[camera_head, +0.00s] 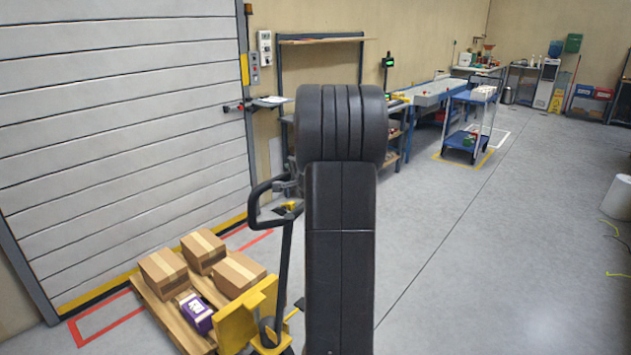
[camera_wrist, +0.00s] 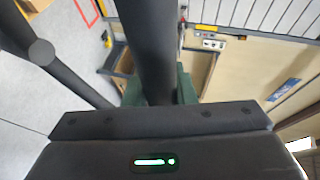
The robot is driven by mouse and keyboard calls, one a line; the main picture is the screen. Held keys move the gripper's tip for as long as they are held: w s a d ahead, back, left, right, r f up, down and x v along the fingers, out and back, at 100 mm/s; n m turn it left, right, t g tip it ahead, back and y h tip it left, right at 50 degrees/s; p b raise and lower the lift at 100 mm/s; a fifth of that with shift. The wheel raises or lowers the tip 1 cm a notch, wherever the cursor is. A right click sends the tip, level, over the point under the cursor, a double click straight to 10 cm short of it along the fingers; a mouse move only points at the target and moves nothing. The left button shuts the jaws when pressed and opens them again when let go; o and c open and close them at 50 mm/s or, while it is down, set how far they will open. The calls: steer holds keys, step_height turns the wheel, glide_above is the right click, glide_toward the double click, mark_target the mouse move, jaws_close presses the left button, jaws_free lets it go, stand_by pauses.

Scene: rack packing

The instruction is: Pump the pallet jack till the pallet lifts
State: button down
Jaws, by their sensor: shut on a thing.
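The yellow pallet jack (camera_head: 248,318) stands at the lower middle of the head view, at the near end of a wooden pallet (camera_head: 163,316). Its black loop handle (camera_head: 256,203) rises on a dark shaft beside my arm. My gripper (camera_head: 288,187) is at the right side of the loop, mostly hidden behind my arm. In the wrist view the dark handle bar (camera_wrist: 147,40) runs between the greenish fingers of my gripper (camera_wrist: 159,92), which is shut on it. Whether the pallet is off the floor cannot be told.
Several boxes sit on the pallet, among them a cardboard box (camera_head: 164,272) and a purple box (camera_head: 196,314). A closed shutter door (camera_head: 120,130) is behind. Shelves and a blue cart (camera_head: 462,140) stand farther back.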

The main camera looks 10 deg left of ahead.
steer(key=w+a+p, duration=0.1)
steer(key=w+a, duration=0.4)
steer(key=a, duration=0.2)
steer(key=shift+a+r+p, duration=0.2)
steer(key=shift+p, duration=0.15)
steer(key=c, duration=1.5)
jaws_free()
steer(key=o, duration=0.3)
steer(key=b+v, duration=0.4)
steer(key=v, duration=0.9)
steer(key=shift+s+r, duration=0.2)
steer(key=shift+s, duration=0.2)
